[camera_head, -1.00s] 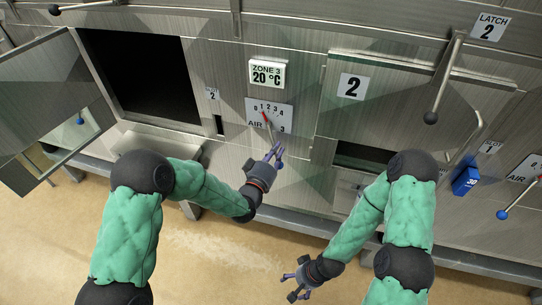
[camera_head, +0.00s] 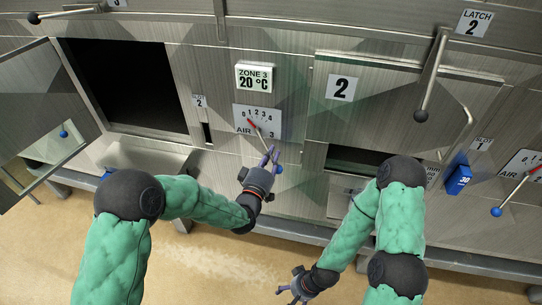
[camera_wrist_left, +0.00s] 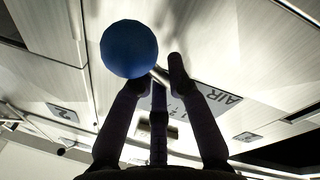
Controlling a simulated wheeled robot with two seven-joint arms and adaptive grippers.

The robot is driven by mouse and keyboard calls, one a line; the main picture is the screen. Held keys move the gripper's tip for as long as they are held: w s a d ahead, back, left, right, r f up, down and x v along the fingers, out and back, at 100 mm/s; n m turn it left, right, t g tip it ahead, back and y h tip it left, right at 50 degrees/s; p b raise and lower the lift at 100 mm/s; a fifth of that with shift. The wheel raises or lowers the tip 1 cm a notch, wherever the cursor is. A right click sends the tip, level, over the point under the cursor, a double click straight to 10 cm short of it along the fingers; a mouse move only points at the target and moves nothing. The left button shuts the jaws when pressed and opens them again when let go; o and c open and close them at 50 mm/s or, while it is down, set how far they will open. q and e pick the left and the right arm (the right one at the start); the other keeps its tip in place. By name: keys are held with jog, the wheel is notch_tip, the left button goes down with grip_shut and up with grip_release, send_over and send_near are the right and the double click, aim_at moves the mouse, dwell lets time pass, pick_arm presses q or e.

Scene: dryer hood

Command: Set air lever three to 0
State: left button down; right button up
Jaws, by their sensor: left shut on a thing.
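The air lever three plate (camera_head: 268,126) is on the hood front under the zone 3 display, with a scale from 0 to 4. Its red pointer (camera_head: 252,122) points up and left, close to the 0 and 1 marks. The lever's rod slants down and right to a blue knob (camera_head: 279,170). My left gripper (camera_head: 271,157) is shut on the lever near the knob. In the left wrist view the blue knob (camera_wrist_left: 129,48) stands before the fingers (camera_wrist_left: 156,78), with the rod between them. My right gripper (camera_head: 287,283) is open and empty, low over the floor.
The zone 3 display (camera_head: 254,77) reads 20 °C. An open door (camera_head: 45,120) and dark opening are at left. A latch lever (camera_head: 430,80), a blue block (camera_head: 458,180) and another air lever (camera_head: 510,198) are at right. A rail runs below the front.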

pick_arm(q)
jog(key=c, duration=1.2)
grip_release()
jog(key=v, duration=1.2)
jog(key=shift+d+r, duration=0.1)
jog(key=s+a+f+g+y, duration=0.2)
jog(key=a+f+g, duration=0.15)
jog(key=f, duration=0.75)
jog(key=s+a+f+g+y, duration=0.25)
jog(key=f+g, duration=0.25)
jog(key=f, duration=0.6)
jog(key=s+a+f+g, duration=0.1)
jog(key=s+f+g, duration=0.1)
jog(key=s+f, duration=0.2)
jog(key=s+a+f+m+g, duration=0.1)
jog(key=s+f+g, duration=0.2)
jog(key=s, duration=0.4)
jog(key=s+a+f+g, duration=0.2)
jog(key=s+f+g, duration=0.1)
jog(key=s+f, duration=0.2)
jog(key=shift+s+f+g, duration=0.1)
jog(key=shift+s+g, duration=0.15)
jog(key=shift+s, duration=0.15)
